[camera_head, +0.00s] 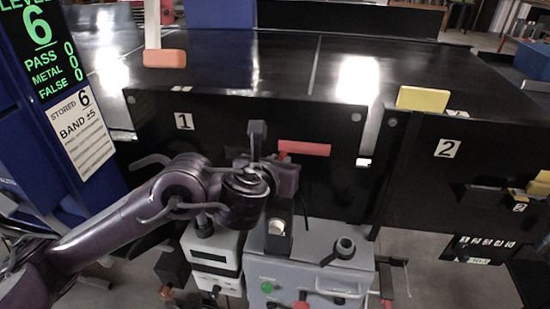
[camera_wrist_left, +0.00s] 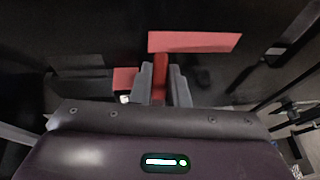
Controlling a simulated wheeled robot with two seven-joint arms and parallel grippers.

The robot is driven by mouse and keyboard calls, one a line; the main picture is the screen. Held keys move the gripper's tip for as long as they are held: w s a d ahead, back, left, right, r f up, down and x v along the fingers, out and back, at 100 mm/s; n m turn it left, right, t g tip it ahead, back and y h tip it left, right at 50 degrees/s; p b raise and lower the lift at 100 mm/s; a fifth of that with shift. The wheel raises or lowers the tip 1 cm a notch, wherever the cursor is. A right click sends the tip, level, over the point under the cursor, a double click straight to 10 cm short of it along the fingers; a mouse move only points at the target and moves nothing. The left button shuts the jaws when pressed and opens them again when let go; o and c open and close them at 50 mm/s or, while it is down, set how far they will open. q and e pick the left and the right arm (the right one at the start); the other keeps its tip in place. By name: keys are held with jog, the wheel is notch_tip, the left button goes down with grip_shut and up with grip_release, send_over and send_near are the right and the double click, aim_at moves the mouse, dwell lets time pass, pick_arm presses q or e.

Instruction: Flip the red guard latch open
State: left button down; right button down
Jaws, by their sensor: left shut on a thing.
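The red guard latch (camera_head: 305,148) shows as a flat red bar on the black panel marked 1, just beyond my left gripper (camera_head: 284,163). In the left wrist view, a narrow upright red piece (camera_wrist_left: 160,77) stands between the grey fingers of my left gripper (camera_wrist_left: 162,82), which are shut on it. A wide red plate (camera_wrist_left: 195,42) lies just above it in that view. The head view mostly hides the grip behind my wrist. I cannot tell how the narrow piece joins the plate. My right gripper is in neither view.
Panel 2 (camera_head: 465,165) stands to the right. A grey control box (camera_head: 310,275) and a white meter (camera_head: 212,258) stand below my left arm. A blue display cabinet (camera_head: 30,150) is at left.

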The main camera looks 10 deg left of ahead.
pick_arm(q)
jog(key=shift+d+r+n+y+p, duration=0.1)
jog(key=shift+d+n+y+p, duration=0.15)
jog(key=shift+n+y, duration=0.4)
jog(key=shift+y, duration=0.25)
jog(key=c, duration=1.7)
grip_release()
jog(key=p+v, duration=0.3)
jog(key=v, duration=0.4)
jog(key=shift+s, duration=0.35)
jog(key=shift+n, duration=0.25)
